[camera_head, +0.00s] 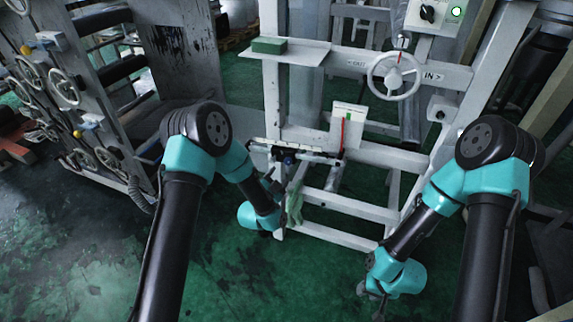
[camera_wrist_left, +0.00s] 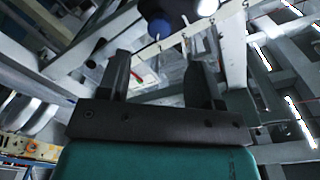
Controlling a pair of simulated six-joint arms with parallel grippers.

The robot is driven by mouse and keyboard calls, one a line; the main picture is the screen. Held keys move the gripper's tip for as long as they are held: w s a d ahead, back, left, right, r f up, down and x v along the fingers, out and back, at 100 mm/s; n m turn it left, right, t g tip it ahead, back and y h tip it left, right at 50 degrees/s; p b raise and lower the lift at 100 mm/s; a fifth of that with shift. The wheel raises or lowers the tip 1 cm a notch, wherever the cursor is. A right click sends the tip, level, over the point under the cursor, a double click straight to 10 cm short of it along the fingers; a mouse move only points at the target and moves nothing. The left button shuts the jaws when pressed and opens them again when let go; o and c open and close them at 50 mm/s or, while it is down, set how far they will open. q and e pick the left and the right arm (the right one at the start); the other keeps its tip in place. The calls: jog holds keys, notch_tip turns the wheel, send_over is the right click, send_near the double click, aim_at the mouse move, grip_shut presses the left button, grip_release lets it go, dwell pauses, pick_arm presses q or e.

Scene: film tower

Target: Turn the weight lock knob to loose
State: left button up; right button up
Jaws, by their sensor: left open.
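A small dark blue knob (camera_head: 289,159) sits on the pale horizontal beam (camera_head: 318,155) at the middle of the machine frame. I take it for the weight lock knob. In the left wrist view a round blue knob (camera_wrist_left: 160,28) shows at the top, beyond the fingertips, near a pale bar. Its setting cannot be read. My left gripper (camera_head: 273,177) is just below and left of the knob, apart from it. In the left wrist view the left gripper (camera_wrist_left: 160,65) is open, with nothing between its fingers. My right gripper (camera_head: 371,290) hangs low at the right, its fingers unclear.
A green cloth (camera_head: 294,205) hangs on the frame beside my left gripper. A white handwheel (camera_head: 393,76) and a green block (camera_head: 269,46) on a shelf are higher up. Valve wheels (camera_head: 64,87) line the left machine. The green floor in front is clear.

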aim_at(287, 163)
pick_arm(q)
jog(key=x, duration=0.8)
jog(key=shift+w+d, duration=0.1)
jog(key=c, duration=0.9)
